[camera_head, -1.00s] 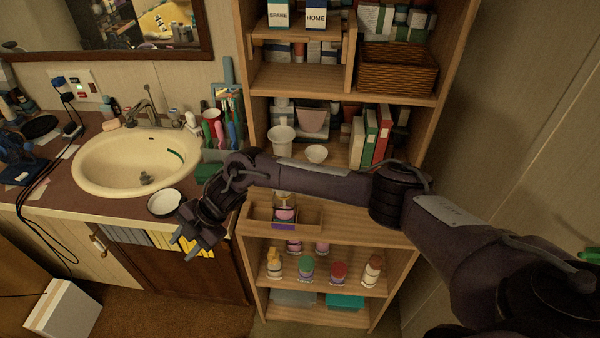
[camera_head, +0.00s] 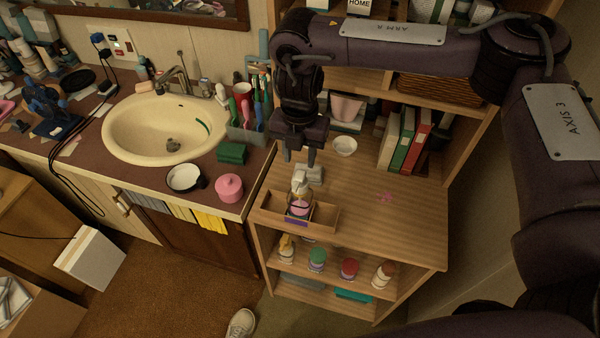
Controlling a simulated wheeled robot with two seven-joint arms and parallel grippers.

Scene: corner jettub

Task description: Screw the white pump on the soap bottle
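The soap bottle (camera_head: 299,207), with pink showing on its body, stands upright in a small wooden tray (camera_head: 325,216) on the shelf unit's worktop. A white pump (camera_head: 299,183) appears at the bottle's top; whether it is seated or threaded cannot be told. My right gripper (camera_head: 299,157) points down just behind and above the pump. Its two fingers are apart with nothing seen between them. It looks clear of the pump, though the exact distance is unclear. My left gripper is not in view.
A white object (camera_head: 313,174) lies close behind the tray. A white bowl (camera_head: 345,146) and upright books (camera_head: 404,140) stand farther back. A pink jar (camera_head: 229,188) and a green box (camera_head: 232,153) sit on the sink counter. The worktop right of the tray is mostly clear.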

